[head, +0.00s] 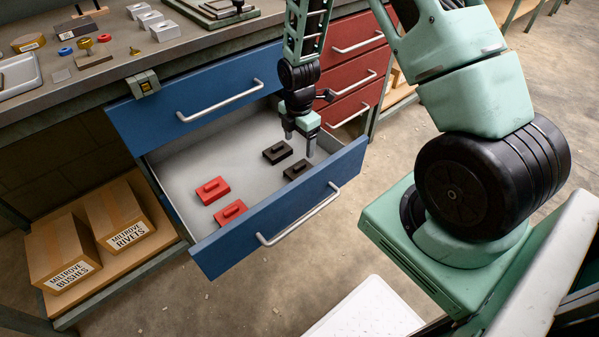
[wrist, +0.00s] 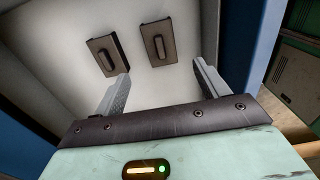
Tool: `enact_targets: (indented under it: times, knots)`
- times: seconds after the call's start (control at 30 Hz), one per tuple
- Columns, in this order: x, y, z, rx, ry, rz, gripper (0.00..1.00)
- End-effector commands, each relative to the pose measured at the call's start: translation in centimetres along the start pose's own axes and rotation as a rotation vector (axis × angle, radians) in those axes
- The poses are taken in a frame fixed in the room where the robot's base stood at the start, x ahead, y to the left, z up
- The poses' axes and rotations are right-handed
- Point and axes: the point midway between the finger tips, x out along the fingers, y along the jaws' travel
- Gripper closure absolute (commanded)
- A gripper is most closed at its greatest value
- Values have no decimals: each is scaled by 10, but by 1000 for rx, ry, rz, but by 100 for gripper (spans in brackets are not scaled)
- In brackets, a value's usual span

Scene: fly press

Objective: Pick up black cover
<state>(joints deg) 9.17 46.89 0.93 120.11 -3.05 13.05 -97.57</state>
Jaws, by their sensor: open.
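Two black covers lie in the open blue drawer, each a flat block with a raised bar handle. In the head view one black cover (head: 277,152) is farther back and the other black cover (head: 298,169) is nearer the drawer front. The wrist view shows one black cover (wrist: 103,55) at left, by the left fingertip, and one black cover (wrist: 158,42) beyond the gap between the fingers. My gripper (head: 300,143) is open and empty, pointing down into the drawer above the covers. Its two fingers (wrist: 160,82) show in the wrist view.
Two red covers (head: 212,190) (head: 230,212) lie in the left part of the drawer (head: 175,166). The drawer front (head: 285,212) and side walls surround the covers. A closed blue drawer (head: 200,103) is above, and red drawers (head: 352,82) stand at right.

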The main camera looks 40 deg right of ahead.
Motion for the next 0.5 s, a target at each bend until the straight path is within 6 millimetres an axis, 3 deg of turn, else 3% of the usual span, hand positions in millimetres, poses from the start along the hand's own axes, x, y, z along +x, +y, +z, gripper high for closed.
enact_targets:
  times: [0.03,0.2,0.5]
  knots:
    - [14,-1,0,0,0,-3,26]
    - [43,-1,-1,0,0,-2,26]
    - [66,0,0,1,0,-1,26]
